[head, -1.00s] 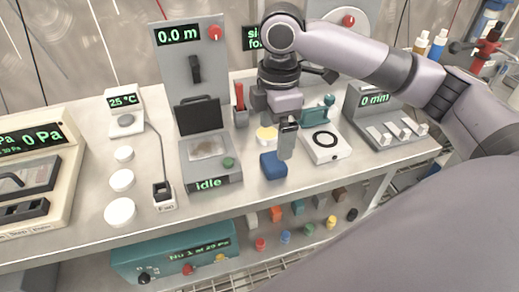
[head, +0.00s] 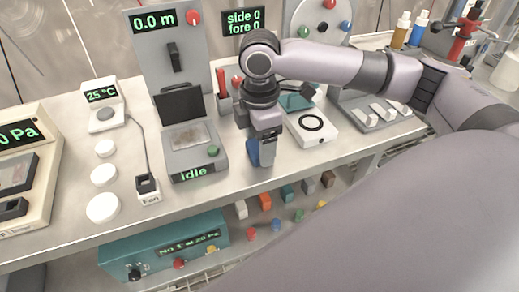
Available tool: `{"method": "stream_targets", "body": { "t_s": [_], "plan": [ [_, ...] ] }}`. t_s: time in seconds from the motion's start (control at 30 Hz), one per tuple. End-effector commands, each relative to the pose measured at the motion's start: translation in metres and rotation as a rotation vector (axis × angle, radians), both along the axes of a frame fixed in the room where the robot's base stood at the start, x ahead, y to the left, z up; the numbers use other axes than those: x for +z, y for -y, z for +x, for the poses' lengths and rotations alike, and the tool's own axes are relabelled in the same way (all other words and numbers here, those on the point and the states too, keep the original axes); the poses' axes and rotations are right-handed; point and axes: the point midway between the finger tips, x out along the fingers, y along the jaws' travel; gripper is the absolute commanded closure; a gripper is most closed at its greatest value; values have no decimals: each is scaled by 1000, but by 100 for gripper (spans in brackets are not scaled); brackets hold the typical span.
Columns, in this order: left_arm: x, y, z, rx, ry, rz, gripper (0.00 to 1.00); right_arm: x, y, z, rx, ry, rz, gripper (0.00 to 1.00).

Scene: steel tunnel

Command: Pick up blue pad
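The blue pad (head: 253,153) is on the steel bench, right of the device that reads "idle", and is partly hidden by my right gripper. My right gripper (head: 262,152) points down at the pad, with a grey finger in front of its right side. The far finger is hidden, so I cannot tell whether the fingers are closed on the pad or just around it. My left gripper is not in view.
The "idle" device (head: 190,150) stands close left of the gripper. A white block with a black ring (head: 311,128) is close right. Three white discs (head: 103,174) lie further left. The bench front between is clear.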

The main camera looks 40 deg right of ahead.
Motion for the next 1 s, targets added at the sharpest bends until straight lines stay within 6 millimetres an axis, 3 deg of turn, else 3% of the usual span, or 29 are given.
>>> {"method": "stream_targets", "body": {
  "t_s": [0.03, 0.1, 0.57, 0.77, 1.0],
  "plan": [
    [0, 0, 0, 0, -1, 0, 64, 0, 0, 0, 0, 0, 0, 45],
    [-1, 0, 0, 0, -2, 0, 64, 0, 0, 0, 0, 0, 0, 66],
    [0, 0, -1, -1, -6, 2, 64, 11, 0, 1, 0, 2, 1, 66],
    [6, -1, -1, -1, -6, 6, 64, 46, -1, 1, 0, 6, 3, 66],
    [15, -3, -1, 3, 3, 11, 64, 113, -1, 1, 1, 7, 2, 66]
  ]
}}
